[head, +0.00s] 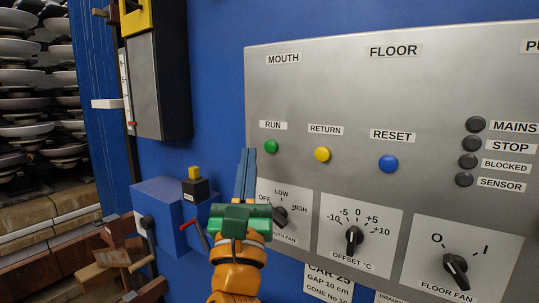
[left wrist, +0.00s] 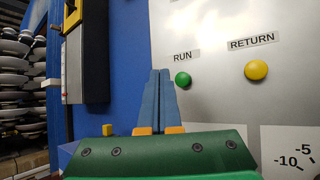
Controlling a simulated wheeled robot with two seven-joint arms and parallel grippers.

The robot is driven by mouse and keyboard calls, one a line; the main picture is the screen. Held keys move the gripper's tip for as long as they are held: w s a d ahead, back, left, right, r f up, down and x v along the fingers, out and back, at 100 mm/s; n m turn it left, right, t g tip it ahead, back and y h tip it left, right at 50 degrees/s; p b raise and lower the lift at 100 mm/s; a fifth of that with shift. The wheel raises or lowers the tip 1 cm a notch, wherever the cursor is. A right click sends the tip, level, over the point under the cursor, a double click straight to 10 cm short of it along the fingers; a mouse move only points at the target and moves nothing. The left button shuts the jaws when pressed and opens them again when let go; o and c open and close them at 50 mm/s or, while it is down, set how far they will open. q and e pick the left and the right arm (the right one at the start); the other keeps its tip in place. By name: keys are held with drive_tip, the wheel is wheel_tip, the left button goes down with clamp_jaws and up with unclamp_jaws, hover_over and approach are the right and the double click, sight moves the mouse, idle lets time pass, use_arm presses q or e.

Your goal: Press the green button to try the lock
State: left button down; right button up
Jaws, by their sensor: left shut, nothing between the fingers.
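The green button (head: 271,146) sits under the RUN label on the grey control panel (head: 350,90). It also shows in the left wrist view (left wrist: 183,80), just right of my fingertips. My left gripper (head: 248,152) is shut and empty, its blue fingers together and pointing up. In the head view the fingertips are a little left of the green button and slightly lower. I see no clear contact with the button, and the depth gap is hard to judge. My right gripper is not in view.
A yellow button (head: 322,154) and a blue button (head: 388,163) are to the right. Dial knobs (head: 354,236) sit below. A blue box (head: 165,205) with a red-handled lever (head: 195,232) is at left.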

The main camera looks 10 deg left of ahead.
sight(271, 147)
use_arm(q)
drive_tip(key=shift+w+d, duration=0.25)
drive_tip(key=shift+w, duration=0.4)
drive_tip(key=shift+w+d, duration=0.25)
drive_tip(key=shift+w, duration=0.4)
idle(1.0)
drive_tip(key=shift+w+d, duration=0.1)
drive_tip(key=shift+w, duration=0.3)
drive_tip(key=shift+w+d, duration=0.2)
drive_tip(key=shift+w, duration=0.25)
idle(0.9)
drive_tip(key=shift+s+a+p, duration=0.3)
drive_tip(key=shift+s+p, duration=0.35)
drive_tip(key=shift+s, duration=0.15)
